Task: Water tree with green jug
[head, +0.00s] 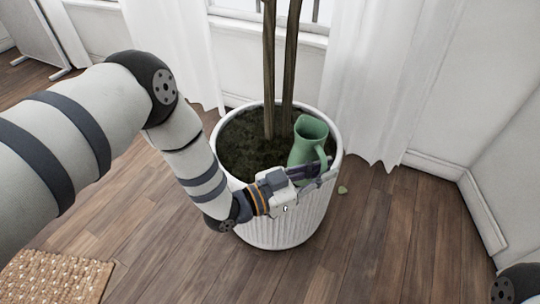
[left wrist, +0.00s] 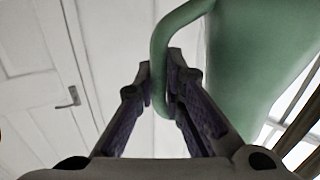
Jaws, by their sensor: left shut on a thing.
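The green jug (head: 309,140) is above the right part of the pot, slightly tilted, with its open top showing. My left gripper (head: 318,172) is shut on the jug's handle; the left wrist view shows its fingers (left wrist: 172,95) closed around the handle and the jug's body (left wrist: 255,60) beside them. The tree's thin trunks (head: 280,70) rise from dark soil (head: 245,145) in a white ribbed pot (head: 270,225). I cannot see the inside of the jug or any water. My right gripper is out of view.
White curtains (head: 385,80) and a window stand behind the pot. A woven mat (head: 55,277) lies at the lower left. A small green leaf (head: 342,190) is on the wooden floor right of the pot. The floor at the right (head: 390,250) is clear.

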